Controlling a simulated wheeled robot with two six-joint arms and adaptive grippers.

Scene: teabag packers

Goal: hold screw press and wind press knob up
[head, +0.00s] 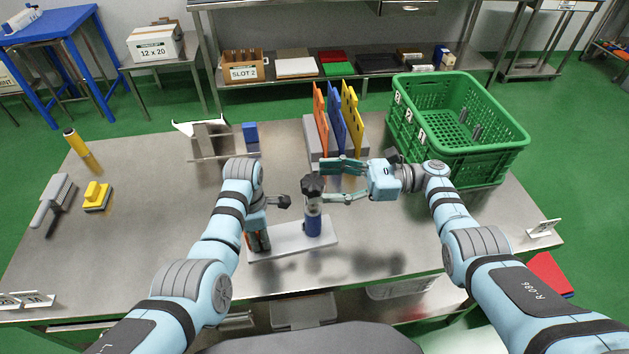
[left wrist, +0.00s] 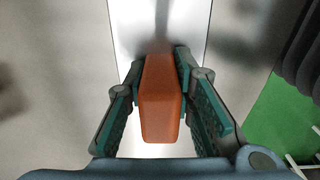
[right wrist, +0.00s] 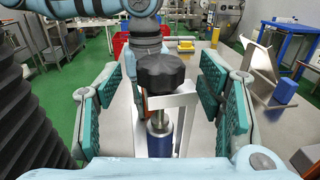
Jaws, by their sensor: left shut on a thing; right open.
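The screw press stands on a white base plate (head: 290,240) on the steel table. Its black knob (head: 312,186) tops a metal screw over a blue cylinder (head: 313,222). The knob (right wrist: 161,72) also shows in the right wrist view, between the open fingers. My left gripper (head: 258,238) is shut on an orange block-like handle (left wrist: 162,98) at the left end of the base plate. My right gripper (head: 338,182) is open around the knob, with a finger to each side and gaps visible in the right wrist view (right wrist: 163,105).
A green crate (head: 455,150) stands at the right back. Orange, blue and yellow panels (head: 337,118) stand upright in a grey holder behind the press. A metal stand (head: 211,138) and blue block (head: 250,133) are further left.

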